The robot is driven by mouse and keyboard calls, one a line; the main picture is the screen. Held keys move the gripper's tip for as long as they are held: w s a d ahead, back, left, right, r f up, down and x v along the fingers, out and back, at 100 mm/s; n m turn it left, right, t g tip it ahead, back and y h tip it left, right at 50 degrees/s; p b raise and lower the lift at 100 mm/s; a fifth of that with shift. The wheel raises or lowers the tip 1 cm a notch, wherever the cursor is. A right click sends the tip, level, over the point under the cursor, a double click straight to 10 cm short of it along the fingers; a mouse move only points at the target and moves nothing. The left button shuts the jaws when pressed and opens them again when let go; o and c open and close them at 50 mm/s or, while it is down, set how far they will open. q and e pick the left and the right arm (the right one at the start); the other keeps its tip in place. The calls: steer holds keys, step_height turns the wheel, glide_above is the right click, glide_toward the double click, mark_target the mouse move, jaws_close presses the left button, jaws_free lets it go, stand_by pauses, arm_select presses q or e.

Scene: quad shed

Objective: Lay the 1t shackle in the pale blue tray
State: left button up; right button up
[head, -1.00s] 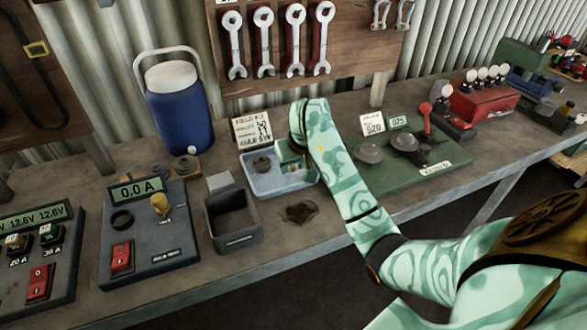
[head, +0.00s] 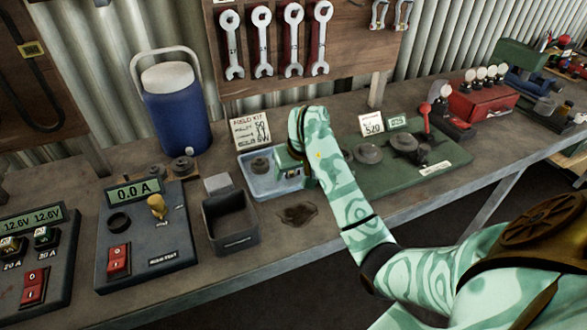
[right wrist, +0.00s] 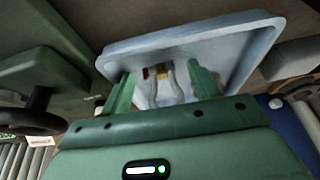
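The pale blue tray (head: 262,189) stands on the bench and also fills the upper part of the right wrist view (right wrist: 235,38). My right gripper (head: 287,168) is at the tray's right side, low over it. In the right wrist view its two green fingers (right wrist: 163,90) stand apart. A grey U-shaped shackle (right wrist: 178,84) with a red and a yellow mark shows between them against the tray, with gaps to both fingers. In the head view my gripper and arm hide the shackle. My left gripper is not in view.
A dark round part (head: 260,165) sits in the tray's left half. A dark open bin (head: 230,222) stands in front, left of a dark stain (head: 297,214). A green mat (head: 400,175) with round metal parts lies to the right. A blue cooler (head: 175,110) stands behind left.

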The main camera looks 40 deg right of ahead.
steer(key=shift+r, duration=0.25)
steer(key=d+p+v, duration=0.1)
steer(key=p+v, duration=0.5)
steer(key=v, duration=0.6)
steer(key=shift+a+r, duration=0.35)
steer(key=shift+a, duration=0.1)
